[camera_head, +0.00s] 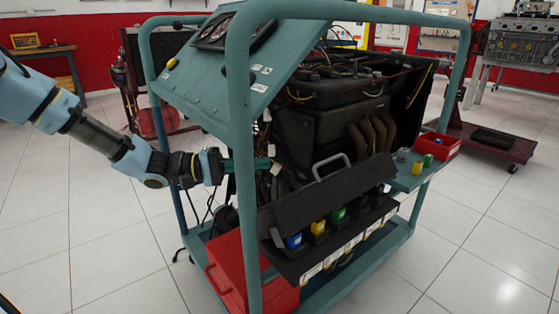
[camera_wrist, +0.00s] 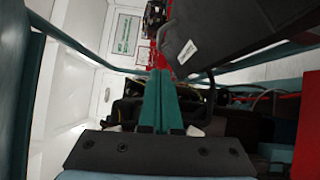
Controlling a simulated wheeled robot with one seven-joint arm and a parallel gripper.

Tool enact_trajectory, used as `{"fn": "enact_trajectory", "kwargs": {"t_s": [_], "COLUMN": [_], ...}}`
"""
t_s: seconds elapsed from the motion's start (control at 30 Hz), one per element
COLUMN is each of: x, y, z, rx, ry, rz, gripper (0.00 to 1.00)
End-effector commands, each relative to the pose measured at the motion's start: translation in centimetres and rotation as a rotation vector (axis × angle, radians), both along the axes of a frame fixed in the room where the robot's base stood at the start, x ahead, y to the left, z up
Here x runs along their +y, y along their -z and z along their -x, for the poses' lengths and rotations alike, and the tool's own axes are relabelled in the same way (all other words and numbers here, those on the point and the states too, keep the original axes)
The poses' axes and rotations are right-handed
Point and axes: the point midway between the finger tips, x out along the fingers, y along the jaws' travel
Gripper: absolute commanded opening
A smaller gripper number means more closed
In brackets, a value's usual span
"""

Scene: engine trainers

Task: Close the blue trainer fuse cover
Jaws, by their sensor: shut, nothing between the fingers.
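The fuse cover (camera_head: 322,197) is a dark slab with a grey handle (camera_head: 331,160) on the front of the teal trainer frame (camera_head: 243,200). It is tilted up, and the coloured fuses (camera_head: 317,227) show below its lower edge. My gripper (camera_head: 267,163) reaches in from the left, past the front upright. Its teal fingers are together and empty, left of the handle and above the cover's left end. I cannot tell if they touch anything. In the wrist view the shut fingers (camera_wrist: 158,74) point toward dark engine parts; I cannot identify the cover there.
The frame's front upright stands close to my arm. Cables and the engine (camera_head: 330,115) lie behind the cover. A red toolbox (camera_head: 240,275) sits on the lower shelf, and a red tray (camera_head: 437,146) at the right. The tiled floor in front is clear.

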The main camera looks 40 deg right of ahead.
Motion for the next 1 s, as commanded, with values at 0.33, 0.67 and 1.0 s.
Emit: {"fn": "enact_trajectory", "kwargs": {"t_s": [0.33, 0.67, 1.0], "x": [2.7, -0.6, -4.1], "y": [-0.1, -3.0, -1.4], "z": [-2.2, -1.9, -0.5], "rx": [0.003, 0.027, 0.035], "ry": [0.007, 0.12, 0.185], "rz": [0.003, 0.036, 0.026], "gripper": [0.0, 0.0, 0.0]}}
